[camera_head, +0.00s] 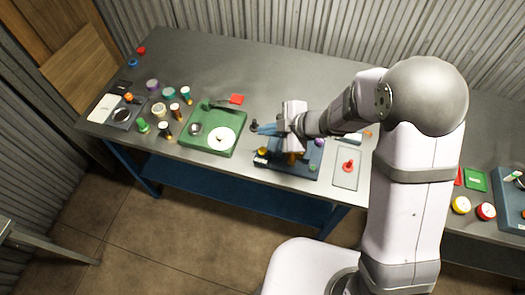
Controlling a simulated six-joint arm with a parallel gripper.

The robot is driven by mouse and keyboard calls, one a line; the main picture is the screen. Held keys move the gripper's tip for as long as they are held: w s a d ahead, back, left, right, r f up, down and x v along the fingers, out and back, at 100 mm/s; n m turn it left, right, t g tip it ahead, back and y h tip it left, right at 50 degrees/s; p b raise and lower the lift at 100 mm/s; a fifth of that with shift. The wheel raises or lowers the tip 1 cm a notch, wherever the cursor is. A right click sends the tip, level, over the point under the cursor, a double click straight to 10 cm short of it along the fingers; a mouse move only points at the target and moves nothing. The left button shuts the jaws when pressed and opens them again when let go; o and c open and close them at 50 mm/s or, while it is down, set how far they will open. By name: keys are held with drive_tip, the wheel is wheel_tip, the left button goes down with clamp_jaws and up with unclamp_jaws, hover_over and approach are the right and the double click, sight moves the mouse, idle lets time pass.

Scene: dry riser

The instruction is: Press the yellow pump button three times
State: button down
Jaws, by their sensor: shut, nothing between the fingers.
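My gripper (264,129) reaches left from the end of my arm over the middle of the grey bench. Its blue fingers are shut with nothing between them.
A red round disc (485,211) and a green block (475,179) are beside the yellow disc. A green tray (228,148) with a white dish is left of the gripper. A grey plate (345,177) bears a red knob (348,166). Several small jars stand farther left.

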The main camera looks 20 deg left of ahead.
wheel_tip(320, 180, down, 6)
drive_tip(key=b, duration=0.5)
drive_tip(key=shift+b, duration=0.3)
drive_tip(key=shift+f+b, duration=0.6)
drive_tip(key=shift+f, duration=0.15)
drive_tip(key=shift+f, duration=0.1)
idle(1.0)
drive_tip(key=shift+f, duration=0.35)
drive_tip(key=shift+f+b, duration=0.8)
idle(1.1)
drive_tip(key=shift+r, duration=0.15)
drive_tip(key=shift+r+p, duration=1.1)
drive_tip(key=shift+p, duration=0.25)
wheel_tip(320, 180, up, 5)
drive_tip(key=p, duration=0.5)
